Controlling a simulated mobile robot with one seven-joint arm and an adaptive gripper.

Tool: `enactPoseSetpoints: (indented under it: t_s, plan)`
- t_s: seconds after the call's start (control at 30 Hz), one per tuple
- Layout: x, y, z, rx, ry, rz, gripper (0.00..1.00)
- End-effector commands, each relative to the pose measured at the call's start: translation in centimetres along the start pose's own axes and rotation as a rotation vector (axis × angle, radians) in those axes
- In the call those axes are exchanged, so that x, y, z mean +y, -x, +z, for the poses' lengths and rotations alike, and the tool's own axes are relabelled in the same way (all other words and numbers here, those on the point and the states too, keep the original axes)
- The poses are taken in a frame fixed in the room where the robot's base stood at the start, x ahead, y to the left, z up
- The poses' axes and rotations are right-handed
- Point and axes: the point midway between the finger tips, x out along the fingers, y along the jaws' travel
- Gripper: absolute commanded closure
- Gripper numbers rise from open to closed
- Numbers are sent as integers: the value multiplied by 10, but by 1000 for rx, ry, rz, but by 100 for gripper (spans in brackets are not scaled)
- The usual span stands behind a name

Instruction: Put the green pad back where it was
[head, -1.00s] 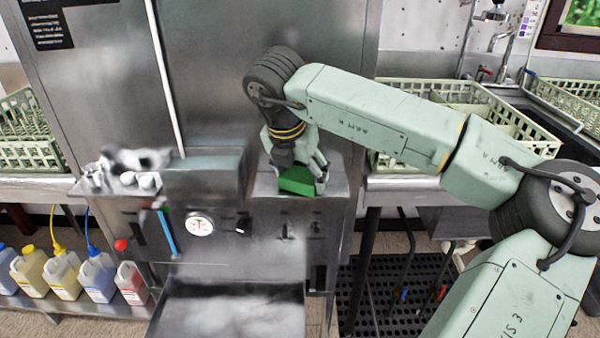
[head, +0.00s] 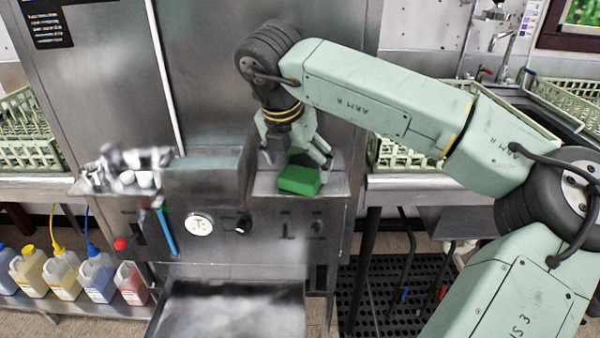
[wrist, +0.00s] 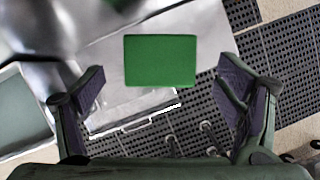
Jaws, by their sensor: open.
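The green pad (head: 300,180) is a small block lying on the steel ledge (head: 335,188) at the right front of the machine. My gripper (head: 297,160) is just above and behind it in the head view, with its fingers spread. In the wrist view the green pad (wrist: 160,60) lies ahead of my open fingers (wrist: 168,95), apart from both of them. Nothing is held.
A steel box (head: 205,175) stands left of the ledge, close to my gripper. The tall machine front (head: 230,80) rises behind. A green rack (head: 420,152) is on the counter at right. Coloured bottles (head: 65,275) stand low at left.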

Motion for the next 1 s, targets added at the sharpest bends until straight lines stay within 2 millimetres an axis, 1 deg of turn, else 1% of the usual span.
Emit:
enactPoseSetpoints:
  t_s: [0.1, 0.2, 0.3, 0.4, 0.57, 0.77, 0.8, 0.87, 0.93, 0.97, 1.0]
  plan:
    - [0, 26, 0, -5, -1, -1, 14]
    - [0, 48, 0, -4, -2, -1, 14]
    - [0, 65, 0, -3, -3, 0, 14]
    - [0, 77, 0, -2, -3, -1, 14]
    - [0, 86, 0, -2, -1, 0, 14]
    - [0, 87, 0, 0, 1, 1, 14]
    - [3, 86, -2, 3, 8, 9, 14]
    - [14, 86, -9, 20, 42, 43, 14]
    - [40, 85, -27, 58, 121, 128, 14]
    - [56, 86, -39, 82, 169, 180, 14]
    - [80, 89, -60, 120, 247, 265, 14]
